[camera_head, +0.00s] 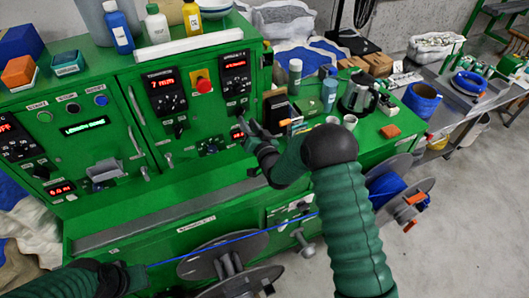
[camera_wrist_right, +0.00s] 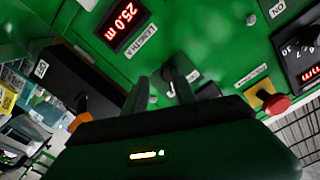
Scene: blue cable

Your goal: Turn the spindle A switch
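My right gripper (camera_head: 250,126) reaches the right part of the green machine's front panel. In the right wrist view its two fingers (camera_wrist_right: 162,85) stand apart at a small dark switch (camera_wrist_right: 171,88) below the red "25.0 m" display (camera_wrist_right: 126,24). The switch's label is too small to read, and I cannot tell whether the fingers touch it. In the head view the gripper hides part of this panel area. A dark switch lever (camera_head: 180,128) shows under the left dial unit. My left gripper (camera_head: 128,279) is low at the left, its fingers unclear.
A red button on a yellow plate (camera_head: 203,84) sits left of the right dial unit (camera_head: 235,75). A blue cable (camera_head: 240,238) runs in front of the machine past reels (camera_head: 222,257). Bottles, a kettle (camera_head: 358,93) and cups stand on the green bench at right.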

